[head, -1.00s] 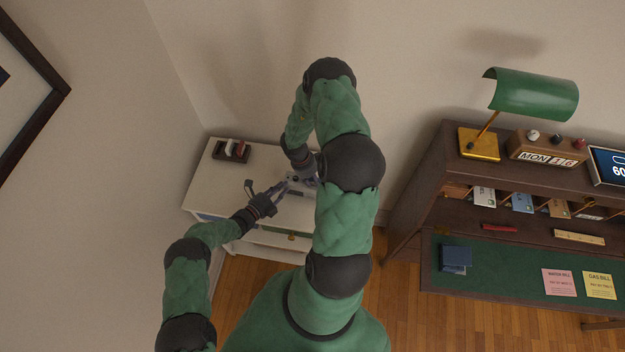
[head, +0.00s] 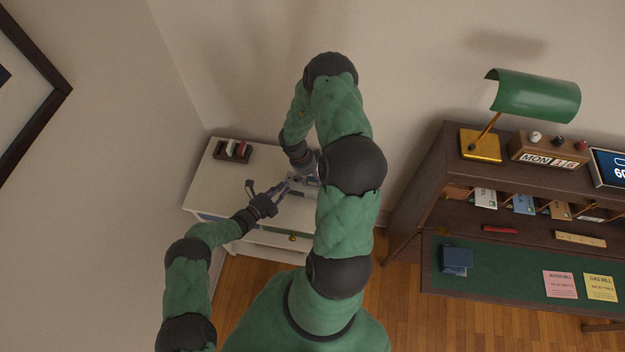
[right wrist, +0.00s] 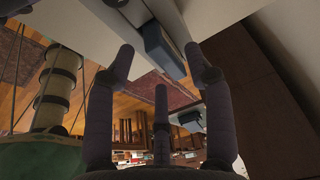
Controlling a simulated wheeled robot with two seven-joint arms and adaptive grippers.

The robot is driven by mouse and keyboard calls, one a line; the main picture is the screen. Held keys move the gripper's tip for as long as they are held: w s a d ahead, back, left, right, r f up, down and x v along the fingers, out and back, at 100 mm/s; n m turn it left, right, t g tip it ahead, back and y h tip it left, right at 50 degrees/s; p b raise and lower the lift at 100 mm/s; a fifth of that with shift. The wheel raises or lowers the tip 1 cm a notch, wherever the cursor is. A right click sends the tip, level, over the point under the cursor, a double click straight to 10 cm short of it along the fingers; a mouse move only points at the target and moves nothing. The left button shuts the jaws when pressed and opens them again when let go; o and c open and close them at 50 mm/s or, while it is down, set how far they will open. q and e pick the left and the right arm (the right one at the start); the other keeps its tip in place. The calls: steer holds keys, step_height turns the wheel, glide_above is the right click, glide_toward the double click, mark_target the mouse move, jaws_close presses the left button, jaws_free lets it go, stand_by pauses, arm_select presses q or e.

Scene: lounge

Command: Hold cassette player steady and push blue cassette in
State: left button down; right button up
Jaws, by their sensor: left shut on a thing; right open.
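A white cabinet (head: 205,193) stands in the corner in the head view. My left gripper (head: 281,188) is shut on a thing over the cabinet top. What it holds is mostly hidden by the fingers, and seems to be the cassette player. My right gripper (head: 303,173) is close beside it, over the same spot, partly behind my right arm. In the right wrist view the right gripper (right wrist: 163,75) is open, with nothing seen between its fingers. I cannot make out the blue cassette. A blue-grey block (right wrist: 162,52) shows beyond the fingers there; I cannot tell what it is.
A dark rack (head: 221,153) with several cassettes stands at the cabinet's back left. A brown desk (head: 412,190) with a green lamp (head: 535,95) is to the right. A small dark paddle-like thing (head: 249,187) shows near my left gripper.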

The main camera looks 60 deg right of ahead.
arm_select(q)
steer(key=shift+s+a+f, duration=0.25)
steer(key=shift+s+f, duration=0.55)
steer(key=shift+f, duration=0.1)
arm_select(e)
steer(key=shift+v, duration=1.9)
steer(key=shift+f, duration=0.1)
arm_select(q)
steer(key=c, duration=1.3)
jaws_free()
steer(key=o, duration=0.3)
steer(key=shift+d, duration=0.1)
arm_select(e)
steer(key=shift+w, duration=0.1)
arm_select(q)
steer(key=shift+w+d, duration=0.1)
steer(key=shift+w, duration=0.05)
arm_select(e)
steer(key=shift+d+f, duration=0.1)
steer(key=shift+d, duration=0.05)
arm_select(q)
steer(key=shift+w+r, duration=0.1)
steer(key=shift+r, duration=0.05)
steer(key=shift+w+r, duration=0.2)
steer(key=shift+w, duration=0.05)
